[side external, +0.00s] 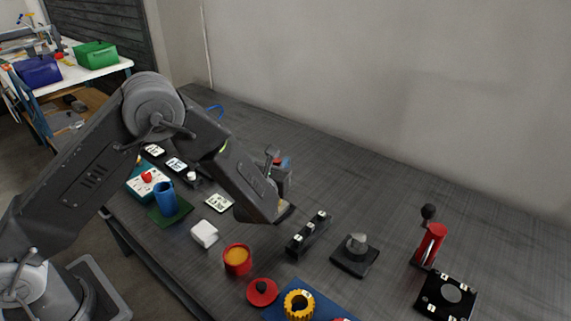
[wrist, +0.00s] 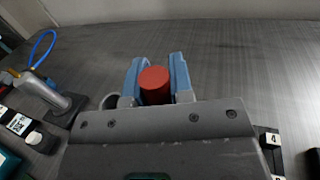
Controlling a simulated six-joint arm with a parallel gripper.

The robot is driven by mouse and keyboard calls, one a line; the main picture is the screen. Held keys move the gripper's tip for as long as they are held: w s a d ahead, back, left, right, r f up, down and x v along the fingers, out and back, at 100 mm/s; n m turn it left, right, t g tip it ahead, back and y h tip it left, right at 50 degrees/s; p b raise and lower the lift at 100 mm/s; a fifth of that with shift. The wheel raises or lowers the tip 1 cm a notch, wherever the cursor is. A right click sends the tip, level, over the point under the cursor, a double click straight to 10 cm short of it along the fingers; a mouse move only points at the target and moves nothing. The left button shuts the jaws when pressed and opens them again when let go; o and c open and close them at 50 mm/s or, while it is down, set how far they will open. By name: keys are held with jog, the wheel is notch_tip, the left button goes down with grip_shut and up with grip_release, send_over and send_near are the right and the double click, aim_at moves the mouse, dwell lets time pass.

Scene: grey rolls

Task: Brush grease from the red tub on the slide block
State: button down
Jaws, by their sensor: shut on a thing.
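My gripper (wrist: 155,82) has its blue fingers closed on a red cylinder (wrist: 154,84), seen end-on in the wrist view. Its far part is hidden, so I cannot tell whether it is the brush. In the side view my gripper (side external: 281,163) is partly hidden behind my wrist, above the table behind the tub. The red tub (side external: 237,260) stands open and upright with orange grease in it. Its likely lid, a red disc with a dark knob (side external: 262,292), lies beside it. I cannot tell for certain which dark piece is the slide block; a long dark block with pale spots (side external: 309,235) lies right of the tub.
A dark base with a grey knob (side external: 355,254), a red upright lever (side external: 431,244) and a black plate (side external: 446,296) stand at right. A blue mat holds a yellow gear (side external: 299,304). A white box (side external: 204,233) and blue cup (side external: 165,198) are left.

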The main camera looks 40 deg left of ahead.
jog(key=shift+a, duration=2.4)
jog(key=d, duration=0.3)
jog(key=s+d, duration=0.1)
jog(key=d, duration=0.2)
jog(key=shift+s+d, duration=0.15)
jog(key=shift+d, duration=0.05)
jog(key=shift+a, duration=3.3)
jog(key=shift+d, duration=3.9)
notch_tip(320, 180, up, 8)
jog(key=shift+a, duration=0.15)
